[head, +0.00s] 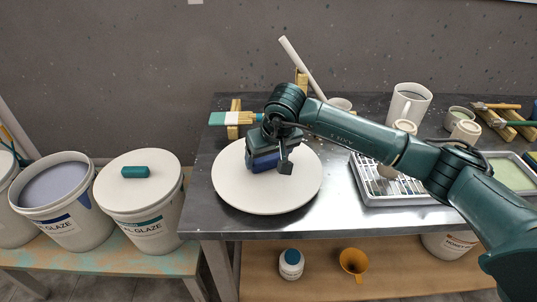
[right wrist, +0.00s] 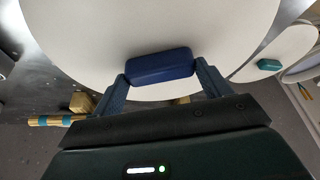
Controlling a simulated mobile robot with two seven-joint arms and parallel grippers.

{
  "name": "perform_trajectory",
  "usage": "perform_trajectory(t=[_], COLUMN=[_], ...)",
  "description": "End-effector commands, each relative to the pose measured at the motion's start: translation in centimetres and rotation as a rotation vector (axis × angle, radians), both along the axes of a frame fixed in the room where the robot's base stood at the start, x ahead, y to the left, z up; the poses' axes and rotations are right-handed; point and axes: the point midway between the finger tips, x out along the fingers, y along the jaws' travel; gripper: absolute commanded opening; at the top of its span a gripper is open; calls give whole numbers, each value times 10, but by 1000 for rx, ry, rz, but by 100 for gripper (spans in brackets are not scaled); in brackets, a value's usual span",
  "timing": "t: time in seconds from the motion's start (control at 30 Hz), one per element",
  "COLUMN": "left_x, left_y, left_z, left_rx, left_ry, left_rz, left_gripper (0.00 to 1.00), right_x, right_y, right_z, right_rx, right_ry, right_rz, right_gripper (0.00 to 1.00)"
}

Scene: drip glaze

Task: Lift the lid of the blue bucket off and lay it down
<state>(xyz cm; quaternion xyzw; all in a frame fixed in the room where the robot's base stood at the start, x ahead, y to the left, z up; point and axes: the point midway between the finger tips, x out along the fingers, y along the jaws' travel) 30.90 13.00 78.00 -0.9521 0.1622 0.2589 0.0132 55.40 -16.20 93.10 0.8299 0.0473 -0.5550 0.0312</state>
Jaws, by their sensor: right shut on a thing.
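The blue bucket (head: 65,228) stands uncovered on the low bench at the left, with blue-grey glaze showing inside. Its round white lid (head: 240,192) is over the left part of the metal table, flat, with its blue handle (right wrist: 162,67) up. I cannot tell whether the lid touches the tabletop or is just above it. My right gripper (head: 267,160) points down at the lid's middle and is shut on the handle, one finger at each end in the right wrist view. The lid also fills the top of that view (right wrist: 90,35). My left gripper is not in view.
A teal-handled lidded bucket (head: 145,222) stands right of the blue one. A brush on a wooden rest (head: 234,118) lies behind the lid. A wire-rack tray (head: 385,198), a white mug (head: 409,101) and small cups are to the right. Bare metal shows between lid and tray.

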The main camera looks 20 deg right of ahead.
Motion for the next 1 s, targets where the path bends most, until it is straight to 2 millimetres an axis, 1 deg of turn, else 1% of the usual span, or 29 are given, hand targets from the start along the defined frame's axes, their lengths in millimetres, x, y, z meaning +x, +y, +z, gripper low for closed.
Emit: perform_trajectory(t=[0.3,0.53,1.0], left_x=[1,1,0], left_y=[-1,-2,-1], left_z=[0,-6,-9], left_rx=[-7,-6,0], left_ry=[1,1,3], left_rz=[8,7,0], left_gripper=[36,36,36], right_x=[0,-1,-1], right_y=[0,0,0], right_z=[1,0,-2], right_rx=[0,-1,0], right_ry=[-1,-2,-1], right_rz=[0,1,0], right_gripper=[31,31,31])
